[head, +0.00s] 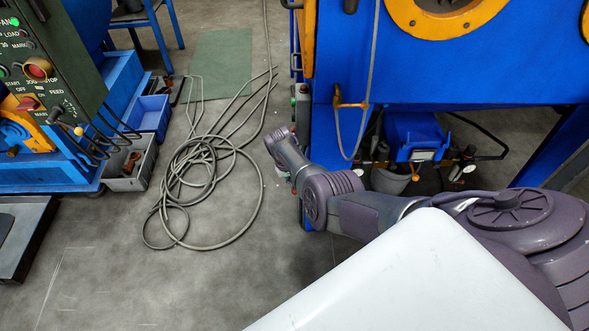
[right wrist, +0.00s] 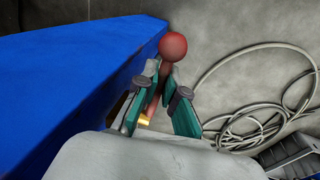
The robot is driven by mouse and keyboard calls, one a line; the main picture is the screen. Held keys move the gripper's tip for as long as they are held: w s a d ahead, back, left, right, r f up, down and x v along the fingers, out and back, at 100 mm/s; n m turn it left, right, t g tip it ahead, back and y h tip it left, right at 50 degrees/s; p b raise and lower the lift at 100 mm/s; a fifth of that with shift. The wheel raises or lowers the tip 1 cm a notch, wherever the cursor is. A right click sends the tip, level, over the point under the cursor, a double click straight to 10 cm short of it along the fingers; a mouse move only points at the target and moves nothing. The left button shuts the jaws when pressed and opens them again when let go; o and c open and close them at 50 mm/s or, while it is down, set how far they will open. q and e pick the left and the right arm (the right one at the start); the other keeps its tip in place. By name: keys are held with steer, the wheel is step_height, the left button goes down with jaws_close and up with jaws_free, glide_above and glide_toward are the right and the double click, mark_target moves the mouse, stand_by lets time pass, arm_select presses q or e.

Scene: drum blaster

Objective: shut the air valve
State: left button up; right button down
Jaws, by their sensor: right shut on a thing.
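The air valve shows in the right wrist view as a red lever with a round red knob (right wrist: 173,46) and a bit of brass body (right wrist: 146,118) below it, beside a blue machine wall. My right gripper (right wrist: 165,82) has its teal fingers on either side of the lever's stem, shut on it just below the knob. The fingers and wrist hide most of the valve body. In the head view my right arm reaches toward the blue machine's left edge, and I cannot make out the fingers or the lever there. My left gripper is not in view.
The blue machine (head: 450,70) stands close on the right. A coiled grey hose (head: 215,165) lies on the floor. At the left are a control panel (head: 45,60), a blue bin (head: 150,115) and a grey bin (head: 130,165). The floor at lower left centre is clear.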

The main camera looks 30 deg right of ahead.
steer(key=c, duration=1.2)
jaws_free()
steer(key=shift+c, duration=0.2)
steer(key=shift+w+r, duration=0.1)
steer(key=v, duration=1.1)
steer(key=shift+r, duration=0.4)
